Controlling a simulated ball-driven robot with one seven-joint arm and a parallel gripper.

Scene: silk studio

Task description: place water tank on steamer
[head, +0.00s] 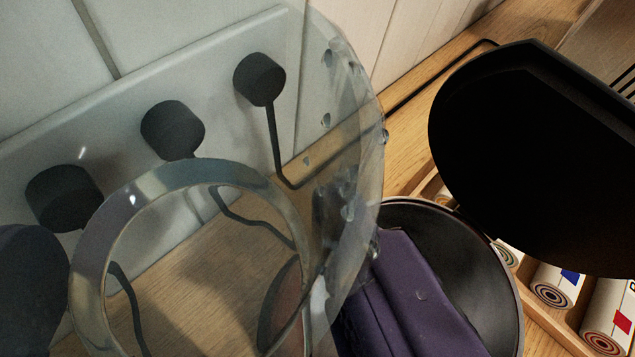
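The water tank (357,130) looks like the clear, curved vessel with drops on its wall. It is large and close to the camera, with a thick clear ring (88,245) at the lower left. A purple object (415,300) at the bottom, beside the tank's wall, may be the steamer; its lower part is cut off. A round dark piece (465,255) with a thin rim lies behind the purple object. A large black rounded shape at the right may be part of my gripper (535,150). No fingertips can be made out, so any grip on the tank is unclear.
Black round pegs (258,78) stand in a row on a pale board along the tiled wall, with thin dark lines below them. Rolls with coloured labels (553,287) lie in a wooden tray at the lower right. A wooden surface (400,135) runs along the wall.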

